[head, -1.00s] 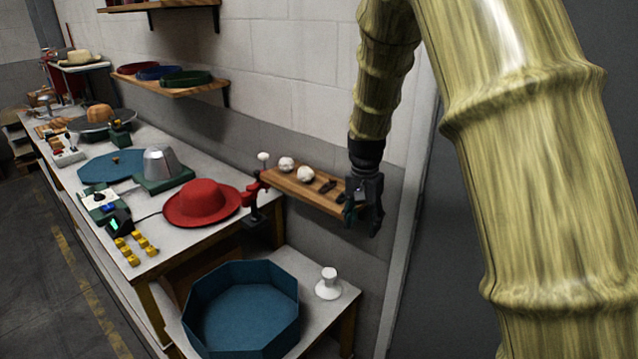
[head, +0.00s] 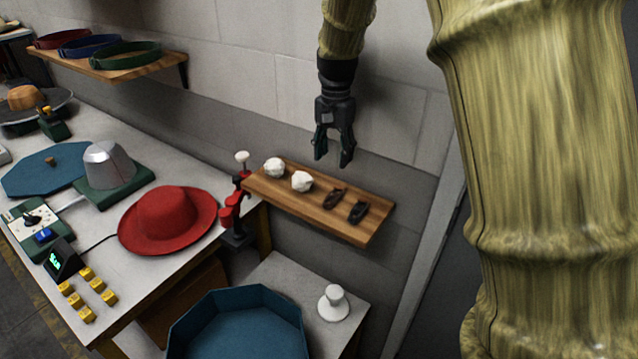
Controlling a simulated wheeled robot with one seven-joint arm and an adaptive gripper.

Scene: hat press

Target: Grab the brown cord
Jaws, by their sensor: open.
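A small dark brown bundle (head: 335,198), which looks like the brown cord, lies on a wooden wall shelf (head: 290,198), right of its middle. A similar black bundle (head: 358,211) lies just to its right, a small gap apart. My gripper (head: 333,160) points down with its fingers apart and nothing between them. In the picture it is above the brown bundle and clear of the shelf. The exact height and depth between them are hard to tell.
Two white balls (head: 302,181) sit on the shelf's left part. A red clamp-like tool (head: 232,210) stands at the workbench edge, near a red hat (head: 168,220). Below are a blue octagonal tray (head: 190,340) and a white knob (head: 334,303). The wall is close behind the shelf.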

